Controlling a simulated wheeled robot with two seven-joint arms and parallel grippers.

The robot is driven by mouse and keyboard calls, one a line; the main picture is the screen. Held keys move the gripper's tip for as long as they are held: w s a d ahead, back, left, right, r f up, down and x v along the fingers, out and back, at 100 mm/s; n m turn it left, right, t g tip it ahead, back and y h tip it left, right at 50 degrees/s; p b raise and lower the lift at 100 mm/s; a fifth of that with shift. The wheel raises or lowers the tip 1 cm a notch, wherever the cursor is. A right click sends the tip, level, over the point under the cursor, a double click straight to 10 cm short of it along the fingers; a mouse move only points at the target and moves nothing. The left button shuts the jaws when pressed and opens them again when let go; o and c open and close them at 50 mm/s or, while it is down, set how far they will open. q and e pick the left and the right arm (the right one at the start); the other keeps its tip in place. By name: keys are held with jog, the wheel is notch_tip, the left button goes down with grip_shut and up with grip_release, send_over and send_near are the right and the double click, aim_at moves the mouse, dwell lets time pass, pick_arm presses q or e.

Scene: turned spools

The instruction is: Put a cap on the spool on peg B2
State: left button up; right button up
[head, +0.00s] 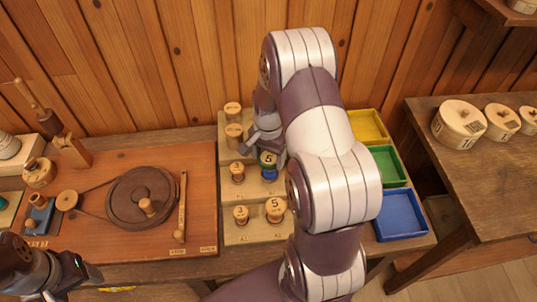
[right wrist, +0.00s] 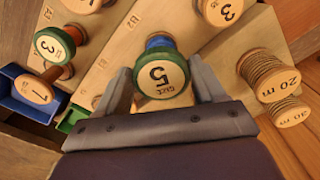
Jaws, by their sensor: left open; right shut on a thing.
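The cap also shows between the fingers in the right wrist view (right wrist: 163,78). A blue spool (head: 269,174) stands directly under the cap, in the middle row of the pegboard, by the B2 label. Its blue shows behind the cap in the right wrist view (right wrist: 159,42). Whether the cap touches the spool I cannot tell. My left gripper (head: 86,275) is open and empty at the lower left, away from the pegboard.
Yellow (head: 368,127), green (head: 390,166) and blue (head: 401,215) trays lie to the right. My right arm hides part of the board. A wheel board (head: 205,215) is left.

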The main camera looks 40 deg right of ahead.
aim_at(268, 159)
dwell(0.3)
jog(key=shift+f, duration=0.65)
dwell(0.3)
jog(key=o, duration=0.7)
notch_tip(268, 159, up, 11)
jog(key=p, duration=0.9)
